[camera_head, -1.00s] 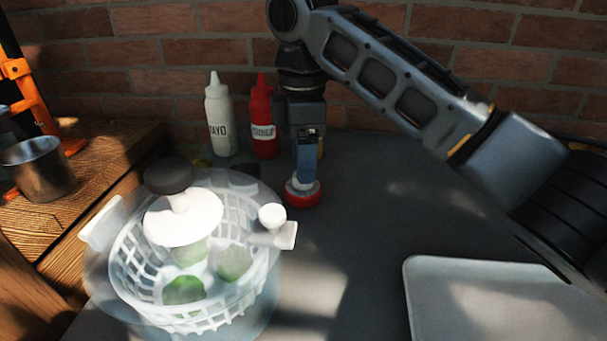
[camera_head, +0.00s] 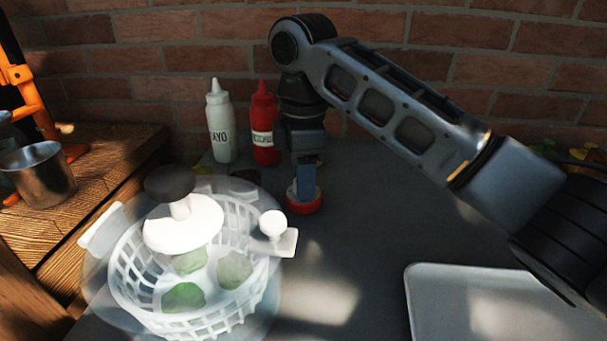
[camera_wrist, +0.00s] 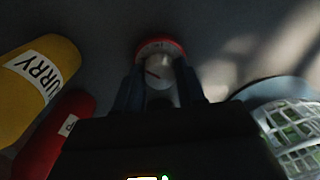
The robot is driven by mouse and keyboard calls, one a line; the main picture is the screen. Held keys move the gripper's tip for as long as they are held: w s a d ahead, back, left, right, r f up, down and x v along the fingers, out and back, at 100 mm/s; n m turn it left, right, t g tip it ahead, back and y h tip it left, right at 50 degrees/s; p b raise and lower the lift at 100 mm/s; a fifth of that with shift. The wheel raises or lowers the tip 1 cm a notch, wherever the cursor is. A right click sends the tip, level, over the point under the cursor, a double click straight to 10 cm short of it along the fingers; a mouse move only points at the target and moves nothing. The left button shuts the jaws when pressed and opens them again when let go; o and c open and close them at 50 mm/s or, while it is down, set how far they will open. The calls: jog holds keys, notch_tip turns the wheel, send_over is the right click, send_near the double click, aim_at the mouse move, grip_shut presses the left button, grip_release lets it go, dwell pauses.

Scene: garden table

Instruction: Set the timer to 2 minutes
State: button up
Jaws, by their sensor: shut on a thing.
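The timer (camera_head: 304,206) is a small round thing with a red base and a pale top, standing on the grey table. In the wrist view the timer (camera_wrist: 160,44) shows a red rim, a light dial face with a red mark, and a pale knob. My gripper (camera_head: 305,186) points straight down over it. In the wrist view the two fingers of my gripper (camera_wrist: 160,92) sit on either side of the knob and are shut on it. The dial's numbers are too dark and small to read.
A white mayo bottle (camera_head: 221,125) and a red ketchup bottle (camera_head: 263,127) stand behind, by the brick wall. A clear salad spinner (camera_head: 226,318) with a white basket is at the front left. A pale tray (camera_head: 420,290) lies at the front right. The table's middle is clear.

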jog(key=shift+c, duration=1.3)
jog(key=shift+r+m+p, duration=0.25)
jog(key=shift+m+p, duration=0.05)
jog(key=shift+p, duration=0.45)
jog(key=shift+f+m+p, duration=0.2)
jog(key=shift+m+p, duration=0.2)
jog(key=shift+p, duration=0.1)
jog(key=o, duration=1)
jog(key=shift+o, duration=0.2)
jog(key=shift+r, duration=0.1)
notch_tip(320, 180, up, 8)
jog(key=shift+f+p, duration=0.2)
jog(key=shift+p, duration=0.3)
jog(key=shift+c, duration=0.2)
